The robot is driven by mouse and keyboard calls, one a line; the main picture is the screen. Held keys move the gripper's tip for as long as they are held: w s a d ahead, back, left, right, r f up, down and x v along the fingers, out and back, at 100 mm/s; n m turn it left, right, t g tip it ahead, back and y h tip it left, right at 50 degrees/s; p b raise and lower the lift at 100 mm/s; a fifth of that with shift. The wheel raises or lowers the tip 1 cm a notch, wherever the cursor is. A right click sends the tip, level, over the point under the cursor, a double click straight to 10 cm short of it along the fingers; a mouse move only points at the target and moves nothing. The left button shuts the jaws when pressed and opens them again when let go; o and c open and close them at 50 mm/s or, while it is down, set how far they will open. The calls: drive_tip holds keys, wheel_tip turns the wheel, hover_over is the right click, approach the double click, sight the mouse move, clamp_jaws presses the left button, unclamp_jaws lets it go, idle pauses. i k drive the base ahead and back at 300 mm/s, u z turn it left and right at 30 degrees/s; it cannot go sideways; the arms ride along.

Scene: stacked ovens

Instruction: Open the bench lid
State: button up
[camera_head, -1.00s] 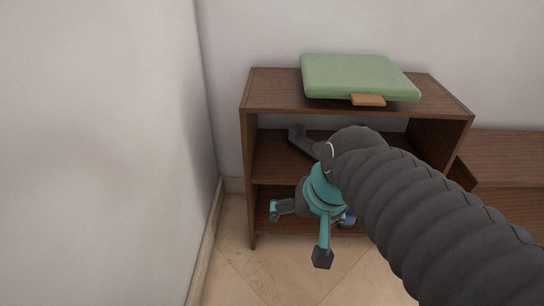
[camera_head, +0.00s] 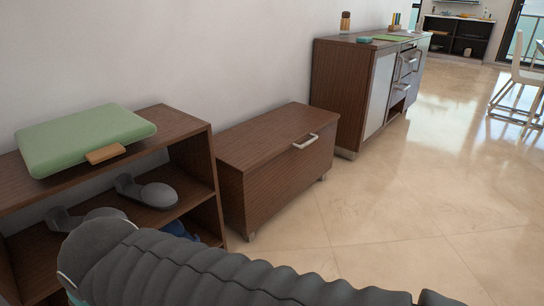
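The wooden bench (camera_head: 285,175) stands against the wall in the middle of the view, on short feet. Its brown lid (camera_head: 262,131) is down, with a pale handle (camera_head: 305,142) at the front edge. My dark ribbed arm crosses the bottom of the view, in front of the open shelf and left of the bench. My gripper is out of the frame or hidden behind the arm, so its fingers do not show.
An open shelf (camera_head: 207,190) stands left of the bench, with a green case (camera_head: 84,138) on top and a grey object (camera_head: 157,194) inside. A cabinet (camera_head: 340,92) with drawers stands to the right. The tiled floor (camera_head: 400,210) in front of the bench is clear.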

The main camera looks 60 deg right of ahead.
sight(243, 148)
drive_tip(key=z, duration=3)
drive_tip(key=i, duration=0.7)
drive_tip(key=u, duration=0.15)
